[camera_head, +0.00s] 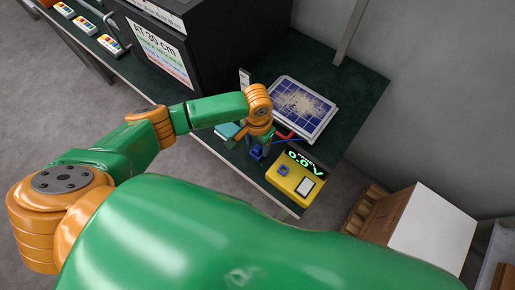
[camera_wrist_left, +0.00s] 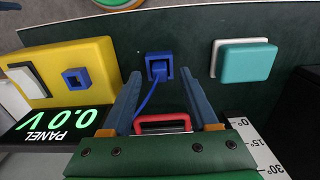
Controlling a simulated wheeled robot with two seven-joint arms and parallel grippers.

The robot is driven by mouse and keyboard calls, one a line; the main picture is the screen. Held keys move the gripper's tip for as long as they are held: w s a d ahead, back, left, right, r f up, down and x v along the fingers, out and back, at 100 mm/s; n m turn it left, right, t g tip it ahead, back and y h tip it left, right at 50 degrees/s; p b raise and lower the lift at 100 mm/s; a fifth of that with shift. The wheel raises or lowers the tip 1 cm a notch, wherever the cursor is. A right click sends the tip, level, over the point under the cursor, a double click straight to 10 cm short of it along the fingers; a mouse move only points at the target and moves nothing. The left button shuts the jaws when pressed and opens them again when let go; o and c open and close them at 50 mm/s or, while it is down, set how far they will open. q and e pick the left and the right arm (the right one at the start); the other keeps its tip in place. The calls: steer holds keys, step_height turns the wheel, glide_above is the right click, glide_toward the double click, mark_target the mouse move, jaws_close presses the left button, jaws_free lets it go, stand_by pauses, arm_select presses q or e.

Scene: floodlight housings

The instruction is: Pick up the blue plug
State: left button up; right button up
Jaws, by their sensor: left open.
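The blue plug (camera_wrist_left: 158,68) sits in a square blue holder on the dark green tabletop, with a blue cable running from it towards a red handle (camera_wrist_left: 162,117). It also shows in the head view (camera_head: 257,153), partly hidden by my gripper. My left gripper (camera_wrist_left: 160,82) is open and empty, its fingers pointing at the table on either side of the cable, with the plug between and just past the tips in the picture. The gripper also shows in the head view (camera_head: 263,143). Whether the fingers touch the plug I cannot tell. My right gripper is not in view.
A yellow meter (camera_head: 295,185) reading 0.0 V, with a square blue socket (camera_wrist_left: 77,77), lies beside the plug. A teal block (camera_wrist_left: 246,62) is on the other side. A solar panel (camera_head: 302,106) and a black box (camera_head: 220,40) stand behind. The table's front edge is close.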

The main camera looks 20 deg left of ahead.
arm_select(q)
steer(key=shift+f, duration=0.7)
jaws_close()
steer(key=shift+r, duration=0.1)
